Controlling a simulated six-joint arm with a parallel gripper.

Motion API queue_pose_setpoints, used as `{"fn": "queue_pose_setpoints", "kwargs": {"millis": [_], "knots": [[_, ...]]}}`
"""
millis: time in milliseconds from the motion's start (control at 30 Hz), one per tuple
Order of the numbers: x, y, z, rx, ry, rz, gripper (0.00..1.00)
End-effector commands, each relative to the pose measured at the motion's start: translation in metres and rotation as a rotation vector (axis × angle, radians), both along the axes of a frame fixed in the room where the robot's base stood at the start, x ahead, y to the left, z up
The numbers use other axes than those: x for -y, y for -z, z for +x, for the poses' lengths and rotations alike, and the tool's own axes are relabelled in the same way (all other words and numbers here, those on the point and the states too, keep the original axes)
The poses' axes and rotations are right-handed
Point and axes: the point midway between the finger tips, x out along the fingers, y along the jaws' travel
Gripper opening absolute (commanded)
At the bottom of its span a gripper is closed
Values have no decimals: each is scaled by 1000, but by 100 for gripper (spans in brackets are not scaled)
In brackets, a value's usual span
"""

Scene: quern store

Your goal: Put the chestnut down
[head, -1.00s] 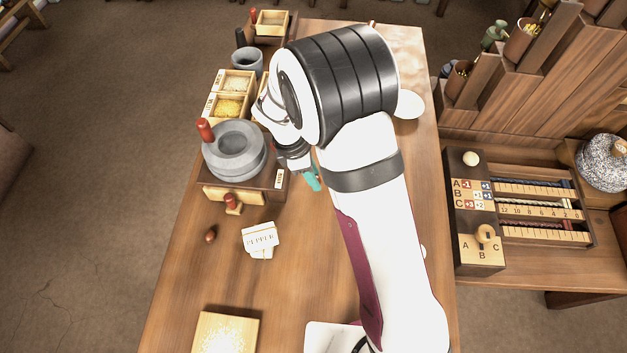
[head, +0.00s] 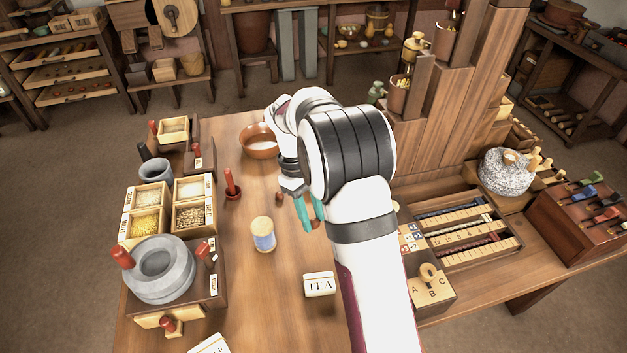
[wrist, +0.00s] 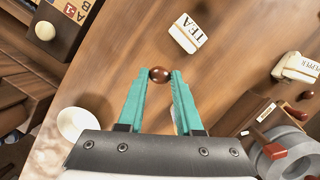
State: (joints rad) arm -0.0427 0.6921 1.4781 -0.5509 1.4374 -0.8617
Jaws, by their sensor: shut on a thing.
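The chestnut (wrist: 160,74) is a small, glossy brown nut pinched between the teal fingertips of my gripper (wrist: 159,76) in the wrist view. In the head view my gripper (head: 308,212) points down over the wooden table (head: 281,271), right of a spool-like jar. A bit of the chestnut (head: 315,224) shows at the fingertips there. I cannot tell how far it is above the table. Another small brown nut-like thing (head: 279,196) is just left of the fingers in the head view.
The TEA packet (head: 319,284) lies nearer than the gripper. The pale blue-banded jar (head: 263,235), red-handled stamp (head: 232,184) and brown bowl (head: 259,143) stand left and behind. The grey quern (head: 160,270) and grain boxes fill the left side. Bare wood surrounds the jar.

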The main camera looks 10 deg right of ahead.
Motion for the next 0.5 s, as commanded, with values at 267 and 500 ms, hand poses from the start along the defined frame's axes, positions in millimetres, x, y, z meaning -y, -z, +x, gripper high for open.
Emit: {"fn": "queue_pose_setpoints", "kwargs": {"millis": [267, 500], "knots": [[44, -6, 51, -2, 988, 3, 0], [82, -14, 84, 0, 1728, 5, 0]]}}
